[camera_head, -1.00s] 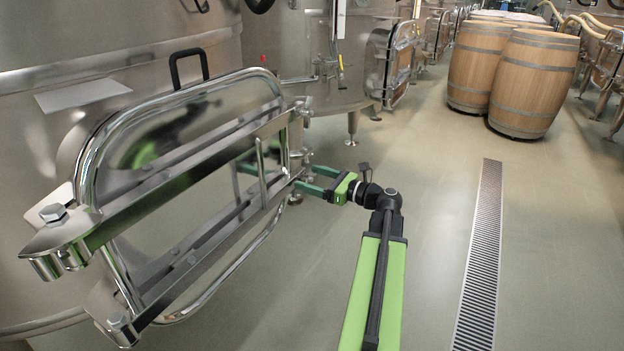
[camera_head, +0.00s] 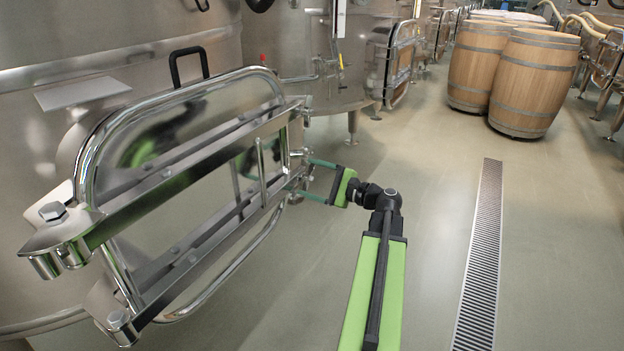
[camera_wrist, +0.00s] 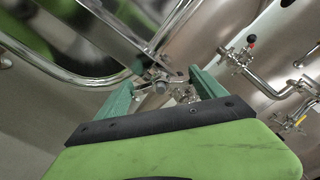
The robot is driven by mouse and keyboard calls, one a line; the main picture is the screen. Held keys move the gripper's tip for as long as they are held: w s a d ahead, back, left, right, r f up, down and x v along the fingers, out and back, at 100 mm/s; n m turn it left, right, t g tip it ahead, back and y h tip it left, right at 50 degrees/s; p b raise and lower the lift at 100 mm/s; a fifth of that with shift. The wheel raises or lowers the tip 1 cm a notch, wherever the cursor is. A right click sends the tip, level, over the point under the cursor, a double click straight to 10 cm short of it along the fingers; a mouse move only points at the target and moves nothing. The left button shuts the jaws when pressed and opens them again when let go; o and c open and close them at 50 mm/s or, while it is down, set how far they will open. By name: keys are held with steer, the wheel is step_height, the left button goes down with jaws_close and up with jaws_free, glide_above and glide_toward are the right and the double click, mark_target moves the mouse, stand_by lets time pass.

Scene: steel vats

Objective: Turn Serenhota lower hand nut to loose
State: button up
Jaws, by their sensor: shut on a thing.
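The steel door (camera_head: 190,150) of the large vat on the left has an upper and a lower clamp bar across it. The lower hand nut (camera_wrist: 161,86) sits at the far right end of the lower bar, a small steel piece in the wrist view. My gripper (camera_head: 301,182) reaches this end from the right, with one green finger above the other in the head view. In the wrist view, my gripper (camera_wrist: 164,84) has its fingers on both sides of the nut and is shut on it. Fingers and bar end partly hide the nut in the head view.
A second vat (camera_head: 340,60) stands behind, with valves and pipes (camera_wrist: 270,75) to the right in the wrist view. Wooden barrels (camera_head: 535,80) stand at the back right. The floor around the drain grate (camera_head: 483,240) is clear.

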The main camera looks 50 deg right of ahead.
steer(key=n, duration=0.6)
steer(key=shift+f, duration=0.15)
stand_by(0.3)
steer(key=o, duration=1.3)
steer(key=shift+o, duration=0.2)
steer(key=v, duration=1.7)
steer(key=shift+s, duration=0.25)
